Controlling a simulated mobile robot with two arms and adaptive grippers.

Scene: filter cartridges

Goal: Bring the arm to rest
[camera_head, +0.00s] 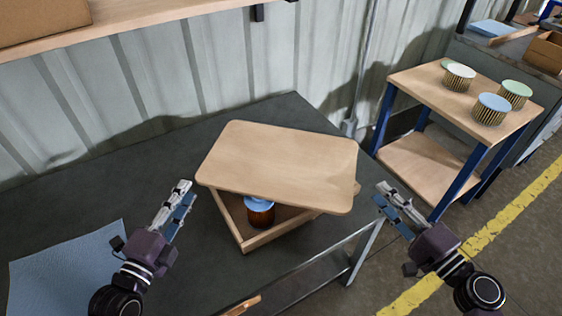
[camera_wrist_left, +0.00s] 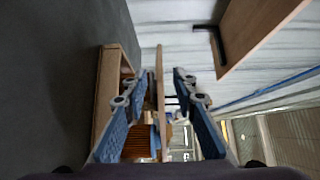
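A wooden box (camera_head: 243,232) stands on the dark table. A flat wooden lid (camera_head: 280,165) lies skewed over it and leaves the front left part uncovered. A filter cartridge with a blue top and brown ribbed side (camera_head: 260,211) shows in this gap; the lid hides the rest of the inside. My left gripper (camera_head: 186,190) is left of the box, apart from it and empty. In the left wrist view its fingers (camera_wrist_left: 158,88) are spread, with the lid's edge (camera_wrist_left: 160,65) seen beyond them. My right gripper (camera_head: 381,193) is right of the lid, with its fingers apart and nothing between them.
A blue mat (camera_head: 70,268) lies at the table's left. A wooden-topped cart (camera_head: 440,88) at the right holds several cartridges with blue, green and cream tops. A wall shelf (camera_head: 130,16) with a cardboard box (camera_head: 40,20) is above. The table behind the box is clear.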

